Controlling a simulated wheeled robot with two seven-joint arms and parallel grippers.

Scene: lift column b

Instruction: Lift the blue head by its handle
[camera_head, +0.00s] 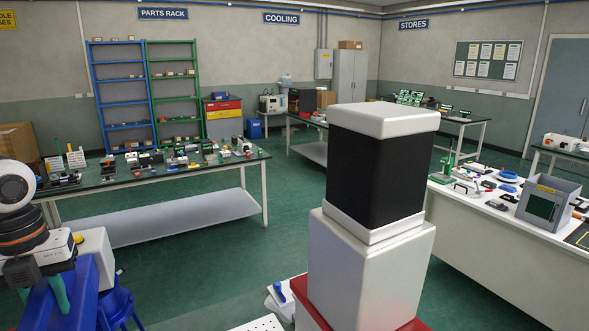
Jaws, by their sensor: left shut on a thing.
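The blue head (78,293) is at the lower left, cut off by the bottom edge of the view. A pale grey-white block (96,256) shows right beside it. My left gripper (43,294) comes in from the left, pointing down, with teal fingers over the blue part. It is shut on the head, seemingly at the handle. The handle itself is mostly hidden by the gripper. I cannot tell whether the head is clear of what is below it. My right gripper is not in view.
A long green-topped bench (215,163) with many small parts stands behind at the left. A blue stool (118,303) is low beside the head. A white workbench (490,250) with tools and a grey box (548,203) is at the right. Green floor (215,255) is open between.

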